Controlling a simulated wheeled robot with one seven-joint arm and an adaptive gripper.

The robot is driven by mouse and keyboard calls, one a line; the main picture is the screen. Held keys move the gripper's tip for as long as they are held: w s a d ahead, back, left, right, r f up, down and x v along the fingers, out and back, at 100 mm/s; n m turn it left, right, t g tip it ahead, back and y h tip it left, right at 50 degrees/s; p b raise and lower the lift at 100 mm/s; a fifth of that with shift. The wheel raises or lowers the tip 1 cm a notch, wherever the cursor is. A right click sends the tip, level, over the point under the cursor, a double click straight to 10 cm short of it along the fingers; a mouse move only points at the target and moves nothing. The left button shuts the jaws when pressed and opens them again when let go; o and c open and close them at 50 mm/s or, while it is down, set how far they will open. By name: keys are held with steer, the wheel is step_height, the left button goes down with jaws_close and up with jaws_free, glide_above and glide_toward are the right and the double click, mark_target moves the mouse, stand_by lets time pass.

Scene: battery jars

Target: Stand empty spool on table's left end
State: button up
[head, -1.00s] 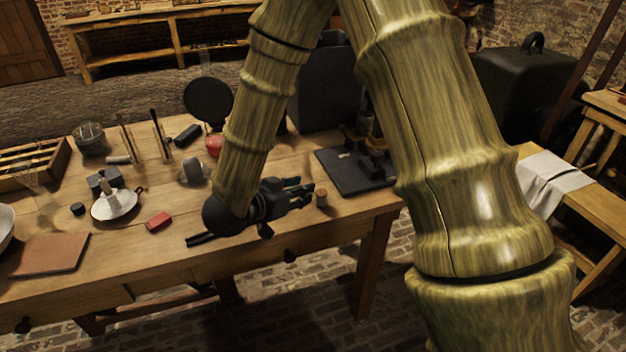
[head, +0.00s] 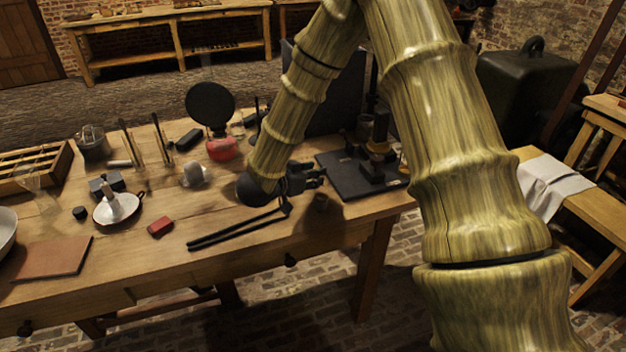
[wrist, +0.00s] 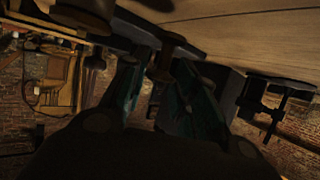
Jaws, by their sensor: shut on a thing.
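My gripper (head: 318,177) is over the right part of the wooden table (head: 215,262), its fingers pointing right. In the dark wrist view its two greenish fingers (wrist: 170,90) are closed on a small flanged thing, which looks like the empty spool (wrist: 163,62). In the head view a small dark shape (head: 321,203) sits just below the fingertips; I cannot tell whether it is the spool or a shadow. The table's left end holds a red-brown tile (head: 48,257), part of a bowl (head: 6,232) and a compartmented wooden box (head: 35,165).
Black tongs (head: 235,230) lie at the front edge. A red block (head: 160,227), a white dish with a candle-like piece (head: 117,209), a dark block (head: 107,183) and a glass funnel (head: 38,188) stand leftward. A black-based apparatus (head: 360,180) is right of my gripper.

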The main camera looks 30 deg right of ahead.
steer(key=shift+f, duration=1.1)
steer(key=shift+f, duration=0.1)
steer(key=o, duration=0.6)
steer(key=shift+a+r, duration=0.2)
steer(key=v, duration=1.1)
steer(key=shift+s+a+r, duration=0.1)
steer(key=shift+s+a, duration=0.05)
steer(key=shift+a, duration=0.15)
